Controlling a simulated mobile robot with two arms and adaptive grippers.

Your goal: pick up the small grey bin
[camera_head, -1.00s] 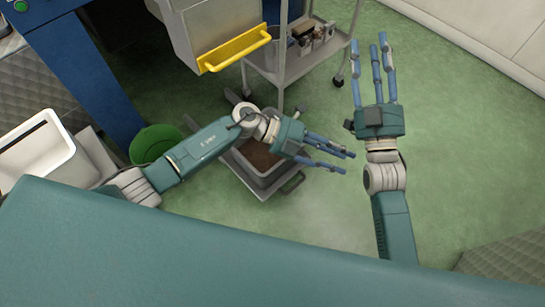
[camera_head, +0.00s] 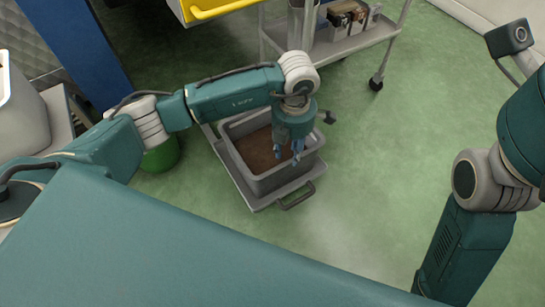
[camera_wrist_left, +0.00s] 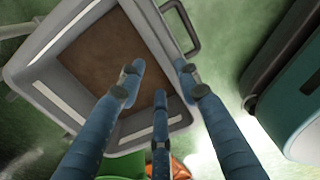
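The small grey bin (camera_head: 252,183) sits on a low grey dolly (camera_head: 262,205) on the floor, with brown material inside it. In the left wrist view the bin (camera_wrist_left: 48,92) fills the upper left, its brown contents partly behind my fingers. My left gripper (camera_head: 288,158) points down over the right part of the bin, its fingers in front of the right wall. In the left wrist view the fingers of the left gripper (camera_wrist_left: 160,82) are spread with nothing between them. I cannot tell whether they touch the rim. My right arm is at the right edge; its fingers are out of view.
A grey wheeled cart (camera_head: 345,45) with items on it stands behind the bin. A green bucket (camera_head: 162,156) is left of the bin, partly behind my left arm. A dolly handle (camera_head: 297,196) sticks out in front. Green floor to the right is clear.

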